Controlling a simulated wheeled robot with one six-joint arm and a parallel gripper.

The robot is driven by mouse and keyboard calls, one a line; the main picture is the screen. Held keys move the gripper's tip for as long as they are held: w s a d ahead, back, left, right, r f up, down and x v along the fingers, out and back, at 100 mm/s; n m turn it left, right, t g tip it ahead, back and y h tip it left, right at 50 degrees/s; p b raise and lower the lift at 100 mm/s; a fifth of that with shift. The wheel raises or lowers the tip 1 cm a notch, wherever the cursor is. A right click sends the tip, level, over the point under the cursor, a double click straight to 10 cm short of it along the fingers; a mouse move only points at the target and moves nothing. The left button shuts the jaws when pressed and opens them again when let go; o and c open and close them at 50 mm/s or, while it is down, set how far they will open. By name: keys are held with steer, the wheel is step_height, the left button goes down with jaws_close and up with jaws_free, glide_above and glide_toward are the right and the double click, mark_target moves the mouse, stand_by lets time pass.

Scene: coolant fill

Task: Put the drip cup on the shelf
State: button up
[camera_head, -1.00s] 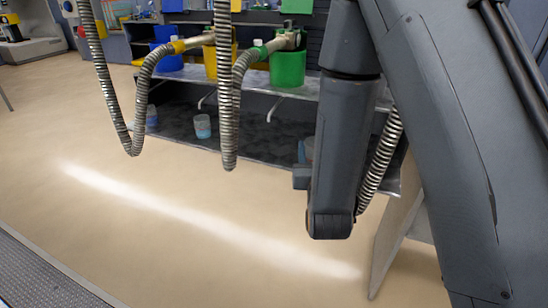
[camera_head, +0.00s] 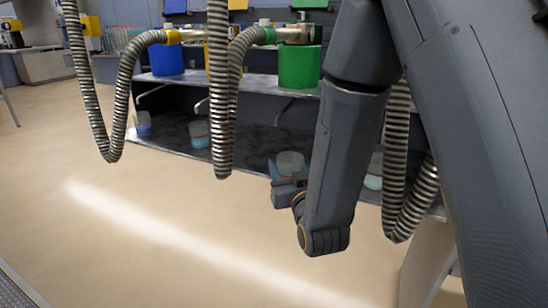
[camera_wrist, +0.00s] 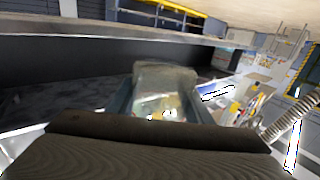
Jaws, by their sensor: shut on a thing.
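The drip cup (camera_head: 290,163) is a clear, greyish cup, held in front of the dark lower shelf (camera_head: 180,132). It also shows in the wrist view (camera_wrist: 165,78), where it looks upright between the two fingers. My gripper (camera_head: 284,186) is shut on it, and the gripper also shows in the wrist view (camera_wrist: 163,104). The arm hides part of the gripper in the head view. I cannot tell whether the cup's base touches the shelf.
Other cups stand on the lower shelf: a left one (camera_head: 144,126), a middle one (camera_head: 199,134) and a right one (camera_head: 374,172). Above, the upper shelf (camera_head: 262,83) carries a blue bucket (camera_head: 167,60) and a green bucket (camera_head: 299,67). Ribbed hoses (camera_head: 221,110) hang in front. The floor is clear.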

steer(key=b+x, duration=0.1)
steer(key=x, duration=1.2)
steer(key=shift+w, duration=0.1)
steer(key=w, duration=0.1)
steer(key=w+f+b, duration=0.1)
steer(key=shift+w+a, duration=0.4)
steer(key=shift+f, duration=0.25)
steer(key=shift+f, duration=0.1)
steer(key=o, duration=1.1)
steer(key=shift+f, duration=0.1)
steer(key=shift+s+r, duration=0.2)
steer(key=shift+s, duration=0.1)
steer(key=p+v, duration=0.1)
steer(key=v, duration=1)
steer(key=shift+s+d, duration=0.2)
steer(key=shift+s, duration=0.05)
